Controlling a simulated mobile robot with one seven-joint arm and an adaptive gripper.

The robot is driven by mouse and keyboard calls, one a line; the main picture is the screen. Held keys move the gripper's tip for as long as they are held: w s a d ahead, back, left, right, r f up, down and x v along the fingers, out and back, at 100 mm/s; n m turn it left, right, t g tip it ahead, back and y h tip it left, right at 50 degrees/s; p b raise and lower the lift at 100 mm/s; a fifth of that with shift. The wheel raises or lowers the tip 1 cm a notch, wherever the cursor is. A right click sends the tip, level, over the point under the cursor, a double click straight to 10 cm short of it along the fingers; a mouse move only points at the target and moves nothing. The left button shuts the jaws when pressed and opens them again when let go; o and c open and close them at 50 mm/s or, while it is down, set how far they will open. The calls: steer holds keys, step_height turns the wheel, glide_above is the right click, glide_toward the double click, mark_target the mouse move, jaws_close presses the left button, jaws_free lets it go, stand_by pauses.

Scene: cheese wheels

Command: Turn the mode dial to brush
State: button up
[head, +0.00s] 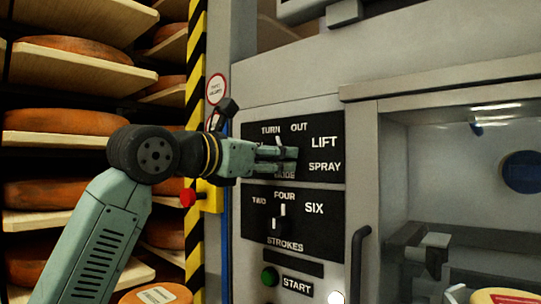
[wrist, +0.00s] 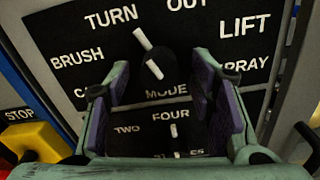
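The mode dial (wrist: 152,60) is a dark knob with a white pointer mark on the upper black panel (wrist: 75,30). In the wrist view its longer mark tilts up and slightly left, nearest the word TURN. BRUSH (wrist: 77,58) is printed to the dial's left. My gripper (wrist: 160,72) is open, with one finger on each side of the dial's lower part in the picture. I cannot tell whether either finger touches it. In the head view my gripper (head: 287,160) is in front of the panel and hides most of the dial and the word BRUSH.
The strokes dial (head: 279,219) is on the lower panel, its pointer up near FOUR. A green button (head: 269,277) sits beside START. A red stop button (head: 187,197) on a yellow box is at the left. A door handle (head: 360,264) stands out at the right.

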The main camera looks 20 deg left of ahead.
steer(key=c, duration=1.1)
steer(key=shift+n, duration=0.5)
steer(key=n+b, duration=0.1)
steer(key=n, duration=0.2)
steer(key=shift+f+n, duration=0.1)
steer(key=shift+n, duration=0.3)
steer(key=shift+c, duration=0.2)
steer(key=shift+d+n+b, duration=0.1)
steer(key=shift+n+b, duration=0.7)
steer(key=shift+n, duration=1.1)
